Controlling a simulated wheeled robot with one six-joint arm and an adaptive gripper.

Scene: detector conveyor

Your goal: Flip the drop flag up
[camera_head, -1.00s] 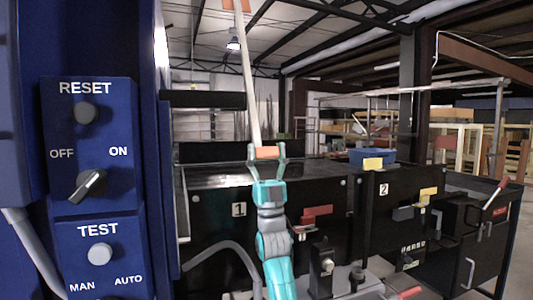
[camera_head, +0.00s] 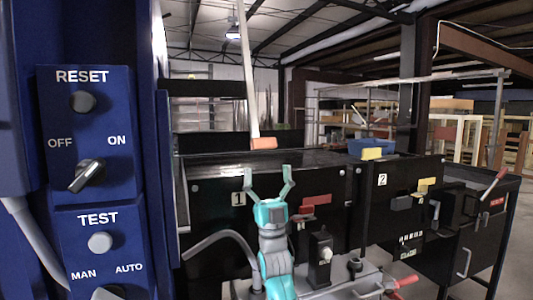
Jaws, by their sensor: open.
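A long pale pole (camera_head: 247,75) with an orange block (camera_head: 263,143) at its lower end hangs above the black conveyor; I take it for the drop flag. Its upper end is out of the picture. My gripper (camera_head: 268,178) points up, open and empty, with its fingertips a little below the orange block. In the picture the fingers do not overlap the block. How far apart they are in depth I cannot tell.
A blue control panel (camera_head: 100,145) with RESET and TEST buttons and knobs stands close at the left. Black machine boxes marked 1 (camera_head: 238,199) and 2 (camera_head: 382,179) run along the back. A red-handled lever (camera_head: 497,181) sticks out at the right.

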